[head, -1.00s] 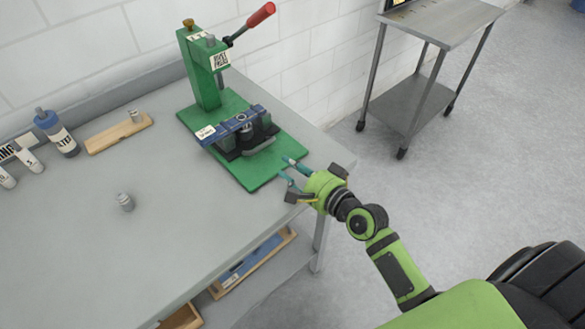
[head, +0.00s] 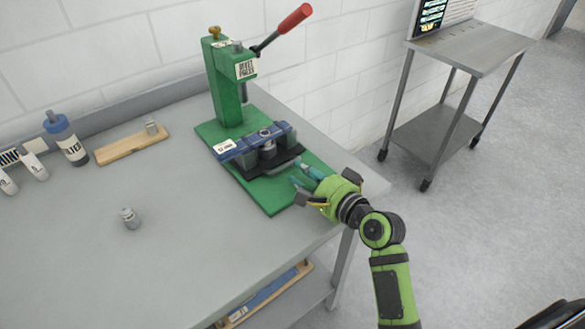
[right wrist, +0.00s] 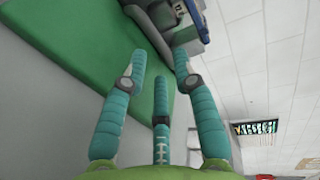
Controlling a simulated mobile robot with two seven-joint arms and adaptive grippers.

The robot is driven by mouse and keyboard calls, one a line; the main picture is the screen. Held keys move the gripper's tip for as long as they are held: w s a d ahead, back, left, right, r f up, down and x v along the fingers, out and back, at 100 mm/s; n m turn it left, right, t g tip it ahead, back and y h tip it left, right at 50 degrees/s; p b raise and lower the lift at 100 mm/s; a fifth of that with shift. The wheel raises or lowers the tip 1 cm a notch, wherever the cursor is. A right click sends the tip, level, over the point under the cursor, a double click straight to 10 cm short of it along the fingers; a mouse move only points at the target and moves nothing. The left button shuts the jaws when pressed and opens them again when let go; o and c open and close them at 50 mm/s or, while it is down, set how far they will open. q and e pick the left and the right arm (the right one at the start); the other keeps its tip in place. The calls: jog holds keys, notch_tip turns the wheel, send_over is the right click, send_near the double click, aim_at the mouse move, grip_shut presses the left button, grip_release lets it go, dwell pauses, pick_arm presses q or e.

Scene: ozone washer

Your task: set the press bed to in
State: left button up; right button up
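The green press (head: 228,90) stands on its green base plate (head: 270,194) at the back of the table in the head view. Its bed, a dark plate (head: 249,171), lies low on the base, with a blue bar (head: 240,147) across it and a grey round part (head: 267,150) beneath the bar. My right gripper (head: 296,173) is low over the base plate's right front corner, close to the bed's near right end; contact cannot be told. Its teal fingers are apart with nothing between them. The right wrist view shows the fingers (right wrist: 160,62) just short of dark and blue press parts (right wrist: 185,25). My left gripper is not visible.
A red-handled lever (head: 283,30) sticks up from the press. A small vial (head: 130,218), a blue-capped bottle (head: 66,140) and a wooden block (head: 132,147) stand left on the table (head: 190,255). A metal cart (head: 470,48) stands apart on the right.

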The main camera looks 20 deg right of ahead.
aim_at(273, 149)
jog(key=x, duration=0.3)
jog(key=shift+w+a+f, duration=0.1)
jog(key=shift+w+a, duration=0.1)
jog(key=shift+w, duration=0.25)
grip_shut()
jog(key=x, duration=0.2)
jog(key=r+x, duration=0.1)
jog(key=x, duration=0.5)
jog(key=shift+w+a+r, duration=0.1)
jog(key=shift+w+r, duration=0.05)
jog(key=shift+w, duration=0.1)
jog(key=shift+w+r, duration=0.1)
jog(key=shift+w, duration=0.1)
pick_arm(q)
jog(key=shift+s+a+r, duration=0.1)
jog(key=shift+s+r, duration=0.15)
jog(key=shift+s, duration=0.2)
pick_arm(e)
jog(key=shift+r, duration=0.15)
